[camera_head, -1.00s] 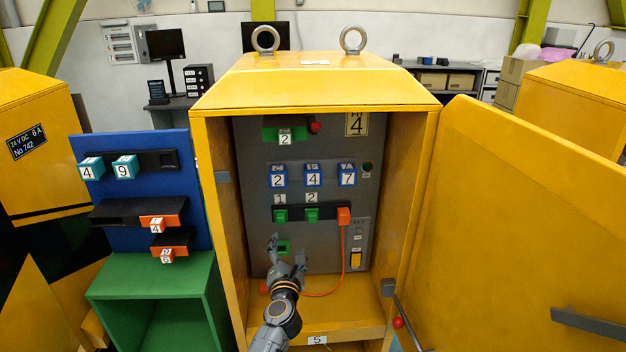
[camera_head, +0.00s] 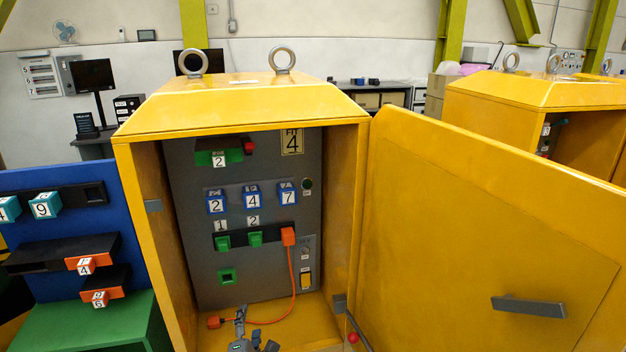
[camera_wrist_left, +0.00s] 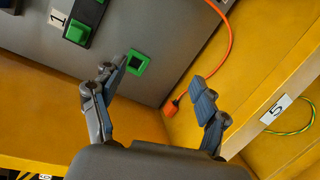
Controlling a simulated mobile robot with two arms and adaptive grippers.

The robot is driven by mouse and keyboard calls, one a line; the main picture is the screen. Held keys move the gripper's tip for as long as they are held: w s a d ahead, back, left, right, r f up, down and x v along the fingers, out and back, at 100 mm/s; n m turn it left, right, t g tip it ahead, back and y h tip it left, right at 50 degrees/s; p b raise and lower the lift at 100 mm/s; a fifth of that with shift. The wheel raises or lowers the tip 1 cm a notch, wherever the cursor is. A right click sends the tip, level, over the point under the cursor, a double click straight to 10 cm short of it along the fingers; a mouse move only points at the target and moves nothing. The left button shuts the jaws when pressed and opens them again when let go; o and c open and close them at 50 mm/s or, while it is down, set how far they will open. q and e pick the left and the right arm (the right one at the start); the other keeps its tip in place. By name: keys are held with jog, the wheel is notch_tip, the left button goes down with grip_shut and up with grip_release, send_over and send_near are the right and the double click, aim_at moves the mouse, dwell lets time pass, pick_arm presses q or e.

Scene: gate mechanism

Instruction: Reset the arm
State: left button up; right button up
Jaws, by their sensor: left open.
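My left gripper (camera_head: 256,338) is at the bottom of the head view, low in front of the open yellow cabinet (camera_head: 240,121). In the left wrist view the gripper (camera_wrist_left: 164,98) is open, with nothing between its fingers. Beyond its fingertips are a green square socket (camera_wrist_left: 137,63) and an orange plug (camera_wrist_left: 171,108) on a cord. In the head view the green socket (camera_head: 227,277) sits low on the grey panel (camera_head: 262,277), and the loose orange plug (camera_head: 214,322) lies on the cabinet floor. My right gripper is not in view.
The yellow door (camera_head: 480,210) stands open on the right. A lever with a red knob (camera_head: 352,338) is at the cabinet's right front. A blue board (camera_head: 60,235) with numbered blocks stands on the left. Blue blocks (camera_head: 252,196) marked 2, 4, 7 are on the panel.

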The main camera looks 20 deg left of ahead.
pick_arm(q)
jog(key=s+d+f+m+g+h, duration=0.3)
jog(key=s+d+f+m, duration=0.2)
jog(key=s+f+m, duration=0.75)
jog(key=s+d+f+m+g+h, duration=0.4)
jog(key=s+f, duration=0.6)
jog(key=f, duration=0.7)
jog(key=s+f+m+g, duration=0.2)
jog(key=s+f+m, duration=0.1)
jog(key=s, duration=0.7)
jog(key=s+f+m+g+y, duration=0.1)
jog(key=s+f+m+g, duration=0.2)
jog(key=s, duration=0.8)
jog(key=s+f+m+g, duration=0.2)
jog(key=s+f+m, duration=0.3)
jog(key=s, duration=0.5)
jog(key=shift+s+d+f+g+y, duration=0.15)
jog(key=shift+d+f+g+y, duration=0.15)
jog(key=shift+f, duration=0.15)
